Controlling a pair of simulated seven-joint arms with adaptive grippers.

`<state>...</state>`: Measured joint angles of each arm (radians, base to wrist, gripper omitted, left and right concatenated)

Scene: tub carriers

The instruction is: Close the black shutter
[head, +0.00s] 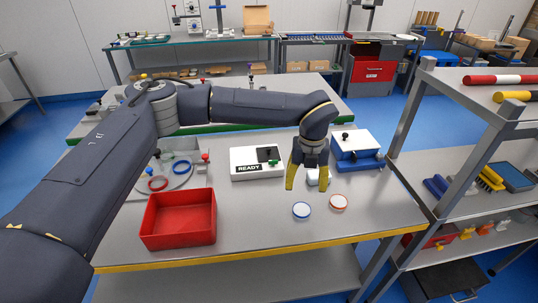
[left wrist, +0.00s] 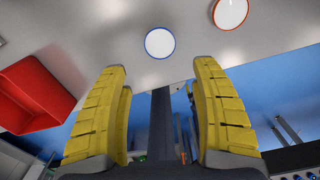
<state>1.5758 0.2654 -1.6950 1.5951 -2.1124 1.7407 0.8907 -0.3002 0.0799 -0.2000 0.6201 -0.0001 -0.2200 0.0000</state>
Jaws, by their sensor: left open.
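A white box labelled READY (head: 247,169) stands on the table in the head view. A black square panel (head: 267,153), which looks like the shutter, is on its right part, with a green knob beside it. I cannot tell how far it is shut. My left gripper (head: 307,184) hangs to the right of the box, fingers down, open and empty, apart from the panel. Its two yellow fingers also show in the left wrist view (left wrist: 162,78), with nothing between them. The box is not clear in that view. My right gripper is out of view.
Near the table's front lie a blue-rimmed white disc (head: 301,210) and a red-rimmed one (head: 338,202). A red bin (head: 178,235) stands at the left. A blue-and-white device (head: 356,149) stands right of the gripper. A small white object (head: 318,177) is partly hidden behind the fingers.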

